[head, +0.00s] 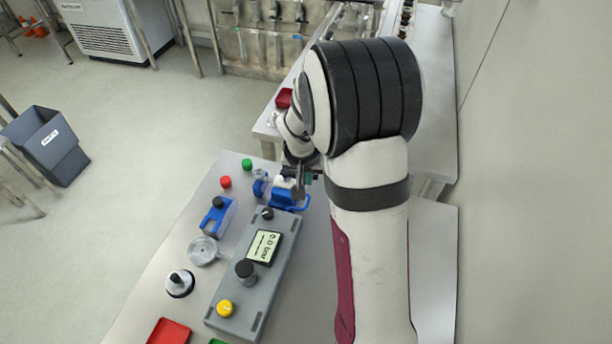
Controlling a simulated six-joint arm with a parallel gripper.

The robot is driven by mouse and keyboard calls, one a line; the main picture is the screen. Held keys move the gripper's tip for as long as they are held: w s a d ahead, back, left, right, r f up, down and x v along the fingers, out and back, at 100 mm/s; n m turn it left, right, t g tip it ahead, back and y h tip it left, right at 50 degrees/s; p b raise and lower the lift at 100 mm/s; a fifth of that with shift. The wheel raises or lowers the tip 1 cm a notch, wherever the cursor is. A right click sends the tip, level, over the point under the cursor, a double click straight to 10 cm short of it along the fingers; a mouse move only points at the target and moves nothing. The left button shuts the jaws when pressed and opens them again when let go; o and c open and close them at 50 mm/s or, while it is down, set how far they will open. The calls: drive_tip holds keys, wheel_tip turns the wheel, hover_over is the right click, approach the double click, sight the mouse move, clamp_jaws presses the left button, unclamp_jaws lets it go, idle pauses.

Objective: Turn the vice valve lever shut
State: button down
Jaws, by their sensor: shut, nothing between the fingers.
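A blue vice (289,202) stands at the far end of the near table, just beyond the grey control box. A small pale part shows at its top; the valve and its lever are too small and too covered by my gripper to make out clearly. My gripper (300,187) is shut and empty, right at the top of the vice. I cannot tell whether it touches the lever. My arm hides the area to the right of the vice.
The grey control box (222,309) has a display reading "0.0 bar", dark knobs and a yellow button. Left of it stand a blue fixture (217,215), a clear round dish (203,251) and a black-and-white knob (180,283). Red (226,182) and green (247,163) buttons sit at the far edge.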

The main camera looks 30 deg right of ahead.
drive_tip(key=shift+w+d+n, duration=0.15)
drive_tip(key=shift+d+n, duration=0.25)
drive_tip(key=shift+n, duration=0.3)
drive_tip(key=n, duration=0.1)
drive_tip(key=w+d+n+y, duration=0.1)
drive_tip(key=n, duration=0.1)
drive_tip(key=shift+w+d+t, duration=0.1)
drive_tip(key=shift+d+t, duration=0.1)
drive_tip(key=shift+t, duration=0.1)
drive_tip(key=w+n+y, duration=0.1)
drive_tip(key=w+n, duration=0.1)
drive_tip(key=n, duration=0.1)
drive_tip(key=w+n+y, duration=0.1)
drive_tip(key=w+n, duration=0.1)
drive_tip(key=n, duration=0.2)
drive_tip(key=w+d+n+y, duration=0.1)
drive_tip(key=n, duration=0.3)
drive_tip(key=shift+w+d, duration=0.1)
drive_tip(key=shift+w, duration=0.5)
